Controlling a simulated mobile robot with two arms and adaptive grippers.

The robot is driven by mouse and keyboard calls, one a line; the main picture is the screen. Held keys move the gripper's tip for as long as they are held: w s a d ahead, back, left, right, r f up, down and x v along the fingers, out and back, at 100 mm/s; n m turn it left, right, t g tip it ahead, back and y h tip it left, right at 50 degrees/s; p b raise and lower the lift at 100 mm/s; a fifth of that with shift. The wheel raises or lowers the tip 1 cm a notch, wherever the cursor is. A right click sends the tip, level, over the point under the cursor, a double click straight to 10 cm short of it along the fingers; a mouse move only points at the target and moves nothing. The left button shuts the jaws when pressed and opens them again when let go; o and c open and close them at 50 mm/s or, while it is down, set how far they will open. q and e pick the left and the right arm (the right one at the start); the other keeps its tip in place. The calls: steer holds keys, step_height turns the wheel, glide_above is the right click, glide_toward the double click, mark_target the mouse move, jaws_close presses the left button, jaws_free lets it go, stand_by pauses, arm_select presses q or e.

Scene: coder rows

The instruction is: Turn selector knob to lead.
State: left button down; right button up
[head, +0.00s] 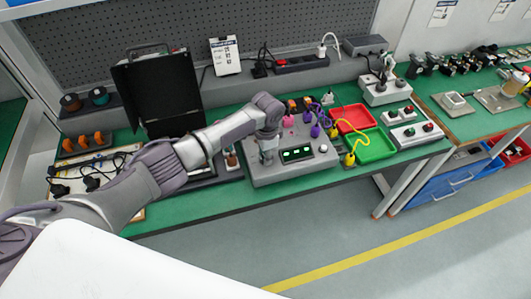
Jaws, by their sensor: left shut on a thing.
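A grey test console (318,172) sits on the green bench, with a dark display showing green digits (297,154), a white round knob (323,148) and purple and yellow plugs along its top and right side. My left arm reaches in from the left. My left gripper (267,157) points down at the left part of the console's face and is shut on a small part there, apparently the selector knob. The gripper covers the knob, so its pointer and the position labels cannot be read. My right gripper is out of view.
A red tray (356,119) and a green tray (375,147) lie right of the console. Grey switch boxes (416,133) stand further right. An open black case (160,95) stands behind my left arm. Tools lie on a board (92,178) at the left.

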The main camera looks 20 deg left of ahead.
arm_select(q)
steer(key=shift+m, duration=0.6)
steer(key=c, duration=0.8)
jaws_free()
steer(key=r, duration=1.2)
steer(key=shift+s+d, duration=0.15)
steer(key=shift+s, duration=0.15)
